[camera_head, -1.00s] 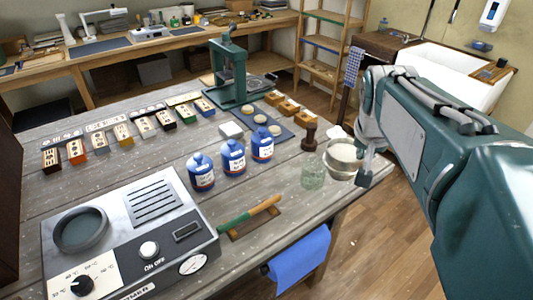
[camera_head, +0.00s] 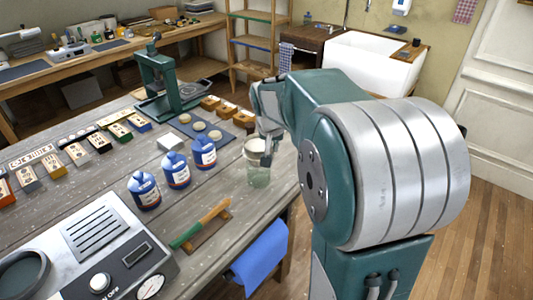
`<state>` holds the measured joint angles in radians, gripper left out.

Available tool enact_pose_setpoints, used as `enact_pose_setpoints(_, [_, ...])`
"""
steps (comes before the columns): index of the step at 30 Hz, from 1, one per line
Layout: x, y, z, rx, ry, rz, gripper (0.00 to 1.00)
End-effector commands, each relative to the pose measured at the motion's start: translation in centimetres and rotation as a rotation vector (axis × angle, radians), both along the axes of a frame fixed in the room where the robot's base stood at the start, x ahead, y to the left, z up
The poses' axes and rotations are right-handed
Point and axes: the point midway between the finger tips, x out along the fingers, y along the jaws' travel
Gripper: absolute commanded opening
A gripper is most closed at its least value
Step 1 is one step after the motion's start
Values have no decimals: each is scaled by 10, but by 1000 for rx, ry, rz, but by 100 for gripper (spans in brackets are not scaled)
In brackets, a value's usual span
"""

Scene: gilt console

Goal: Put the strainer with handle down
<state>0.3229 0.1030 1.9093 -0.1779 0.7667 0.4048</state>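The strainer with handle (camera_head: 253,149) shows as a pale round bowl over or at the mouth of the clear greenish glass jar (camera_head: 258,177) near the table's right edge. I cannot tell whether it touches the rim. My gripper (camera_head: 266,158) is at the strainer's right side, pointing down, and appears shut on it. The strainer's handle is hidden by the gripper and arm.
Several blue-labelled bottles (camera_head: 177,170) stand left of the jar. A green-handled tool (camera_head: 200,225) lies in front on a wooden rest. A green press (camera_head: 165,85) and a dark mat with round discs (camera_head: 200,126) are behind. A blue cloth (camera_head: 260,257) hangs at the table's edge.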

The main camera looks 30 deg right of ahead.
Motion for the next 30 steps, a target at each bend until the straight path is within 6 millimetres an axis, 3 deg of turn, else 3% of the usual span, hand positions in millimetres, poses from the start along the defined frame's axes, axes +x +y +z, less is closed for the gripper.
enact_pose_setpoints(5, [11,2,-17,-3,2,1,0])
enact_pose_setpoints(10, [9,4,-43,0,10,1,0])
enact_pose_setpoints(17, [11,5,-48,5,15,0,0])
enact_pose_setpoints(18, [10,5,-48,5,15,0,19])
enact_pose_setpoints(20, [9,4,-46,4,11,1,43])
enact_pose_setpoints(30, [9,3,-42,-2,1,-1,43])
